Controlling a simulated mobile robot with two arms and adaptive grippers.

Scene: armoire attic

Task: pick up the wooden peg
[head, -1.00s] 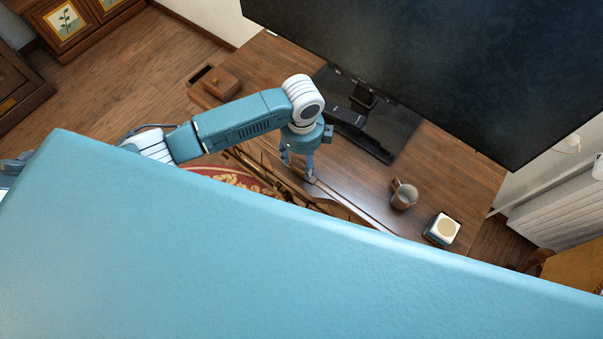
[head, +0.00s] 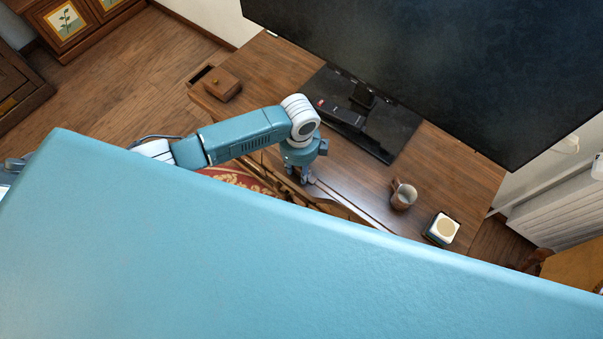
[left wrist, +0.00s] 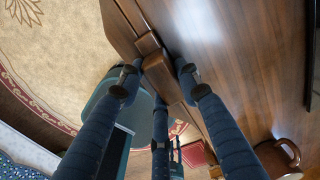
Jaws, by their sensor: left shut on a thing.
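My left gripper (head: 300,176) is low at the front edge of the wooden desk (head: 455,180), its fingers close together. In the left wrist view its fingers (left wrist: 158,78) are shut around a small brown wooden block, which I take for the wooden peg (left wrist: 159,72). The peg lies at the desk's edge and seems to touch it; I cannot tell whether it is lifted. In the head view the peg is hidden by the gripper. My right gripper is not in view.
A mug (head: 403,195) and a white-topped box (head: 443,228) stand to the right. A small wooden box (head: 222,84) is at the desk's left end.

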